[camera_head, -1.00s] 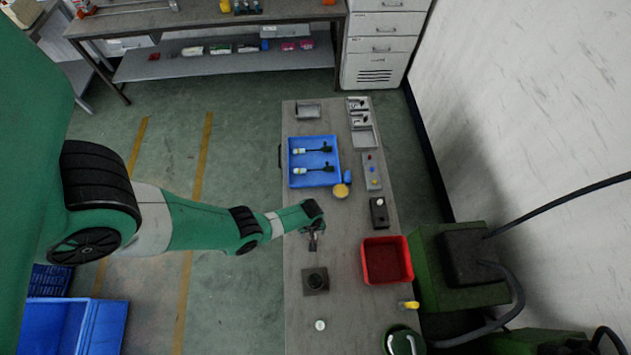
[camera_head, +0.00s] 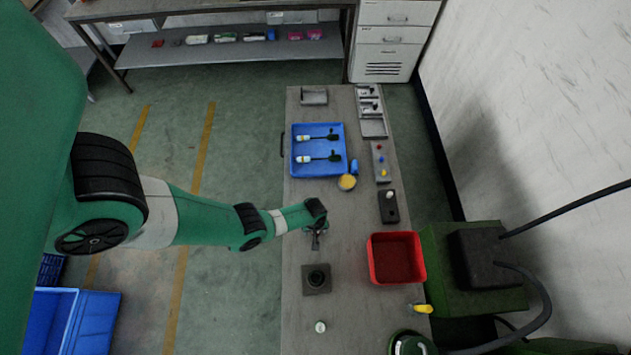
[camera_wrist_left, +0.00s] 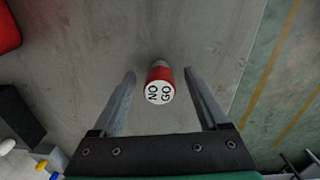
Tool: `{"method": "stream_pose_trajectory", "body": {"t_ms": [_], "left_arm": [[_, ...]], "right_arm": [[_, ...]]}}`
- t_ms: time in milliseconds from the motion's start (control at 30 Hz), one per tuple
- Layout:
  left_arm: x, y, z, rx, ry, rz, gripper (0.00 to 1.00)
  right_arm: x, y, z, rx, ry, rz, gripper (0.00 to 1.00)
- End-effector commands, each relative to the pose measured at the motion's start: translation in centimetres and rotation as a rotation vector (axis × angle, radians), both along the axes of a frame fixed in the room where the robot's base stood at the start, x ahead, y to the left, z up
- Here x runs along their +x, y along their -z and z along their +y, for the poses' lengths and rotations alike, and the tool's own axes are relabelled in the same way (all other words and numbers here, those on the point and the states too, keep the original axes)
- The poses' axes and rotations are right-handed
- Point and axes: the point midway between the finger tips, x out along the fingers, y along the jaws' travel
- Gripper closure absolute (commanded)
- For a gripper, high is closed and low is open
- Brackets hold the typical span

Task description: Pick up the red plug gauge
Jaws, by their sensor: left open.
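The red plug gauge (camera_wrist_left: 161,82) shows in the left wrist view. It has a red body and a white round end marked "NO GO", which faces the camera. My left gripper (camera_wrist_left: 160,74) is open, with one finger on each side of the gauge and a visible gap to both. Whether the fingertips are down at the gauge's height is hard to tell. In the head view my left gripper (camera_head: 316,243) is over the middle of the grey table (camera_head: 345,305); I cannot make out the gauge there. My right gripper is not in view.
A black square fixture (camera_head: 317,279) is just below the gripper in the head view. A red bin (camera_head: 396,258) stands to the right, a black block (camera_head: 388,206) above it. A blue tray (camera_head: 318,172) and a yellow round item (camera_head: 347,182) lie farther up the table.

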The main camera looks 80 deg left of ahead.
Motion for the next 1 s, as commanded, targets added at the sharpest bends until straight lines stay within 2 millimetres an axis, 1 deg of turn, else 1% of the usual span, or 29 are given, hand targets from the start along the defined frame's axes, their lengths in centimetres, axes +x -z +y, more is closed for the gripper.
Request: {"method": "stream_pose_trajectory", "body": {"t_ms": [33,67,100,267,400,467,833,1000], "left_arm": [[0.0,-0.1,0.0,0.000,0.000,0.000,0.23],[0.0,-0.1,0.0,0.000,0.000,0.000,0.29],[0.0,-0.1,0.0,0.000,0.000,0.000,0.36],[0.0,-0.1,0.0,0.000,0.000,0.000,0.65],[0.0,-0.1,0.0,0.000,0.000,0.000,0.90],[0.0,-0.1,0.0,0.000,0.000,0.000,1.00],[0.0,-0.2,0.0,0.000,0.000,0.000,1.00],[0.0,-1.3,0.0,0.000,0.000,0.000,1.00]], "right_arm": [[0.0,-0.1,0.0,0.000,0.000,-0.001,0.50],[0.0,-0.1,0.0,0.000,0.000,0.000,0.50],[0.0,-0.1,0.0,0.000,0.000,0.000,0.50],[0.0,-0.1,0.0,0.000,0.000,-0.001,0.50],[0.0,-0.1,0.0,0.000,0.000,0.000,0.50],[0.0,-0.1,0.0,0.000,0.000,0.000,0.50],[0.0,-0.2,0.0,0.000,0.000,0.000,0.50],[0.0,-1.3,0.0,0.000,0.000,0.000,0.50]]}}
